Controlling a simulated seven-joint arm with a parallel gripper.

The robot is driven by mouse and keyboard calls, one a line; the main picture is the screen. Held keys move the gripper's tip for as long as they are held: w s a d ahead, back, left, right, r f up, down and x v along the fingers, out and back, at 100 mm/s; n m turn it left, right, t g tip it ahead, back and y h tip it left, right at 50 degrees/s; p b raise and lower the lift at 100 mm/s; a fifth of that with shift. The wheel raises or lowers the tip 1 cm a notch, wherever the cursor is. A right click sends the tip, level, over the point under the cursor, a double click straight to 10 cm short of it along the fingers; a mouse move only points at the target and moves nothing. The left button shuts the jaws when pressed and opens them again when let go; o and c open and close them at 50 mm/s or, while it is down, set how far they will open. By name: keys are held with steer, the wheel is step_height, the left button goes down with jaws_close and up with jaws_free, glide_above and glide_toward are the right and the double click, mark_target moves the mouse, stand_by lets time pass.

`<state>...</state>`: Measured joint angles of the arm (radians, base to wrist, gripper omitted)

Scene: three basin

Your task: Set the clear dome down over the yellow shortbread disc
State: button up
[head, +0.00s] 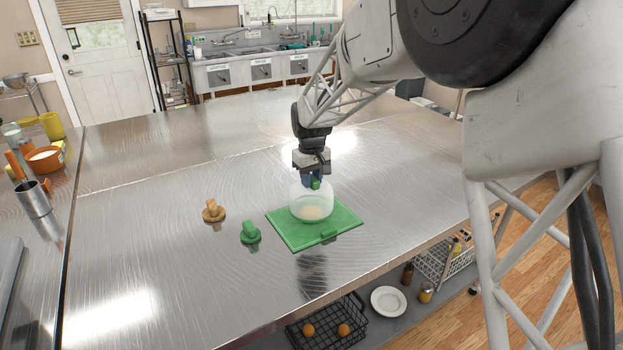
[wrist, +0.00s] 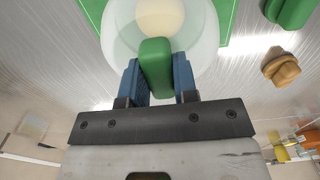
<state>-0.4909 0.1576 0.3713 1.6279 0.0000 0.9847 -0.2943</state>
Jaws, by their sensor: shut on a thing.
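My gripper (head: 314,182) is shut on the green knob (wrist: 156,66) on top of the clear dome (head: 299,197), one blue finger on each side of it. The dome looks upright over the green board (head: 285,230). The pale yellow shortbread disc (head: 312,212) shows through the dome's wall. In the wrist view the disc (wrist: 160,14) appears inside the dome's outline (wrist: 118,40), beyond the knob. I cannot tell whether the dome's rim touches the board or hangs just above it.
A green knobbed piece (head: 250,233) and a tan knobbed piece (head: 213,211) stand on the steel table left of the board. Orange and yellow containers (head: 45,158) and a metal cylinder (head: 34,199) are at the far left. The table behind the board is clear.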

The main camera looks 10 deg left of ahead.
steer(key=shift+f, duration=0.15)
steer(key=shift+f, duration=0.75)
steer(key=shift+f, duration=0.45)
stand_by(0.6)
steer(key=o, duration=1.1)
steer(key=shift+c, duration=0.2)
steer(key=shift+r, duration=0.1)
steer(key=shift+r, duration=1.35)
steer(key=shift+r, duration=0.1)
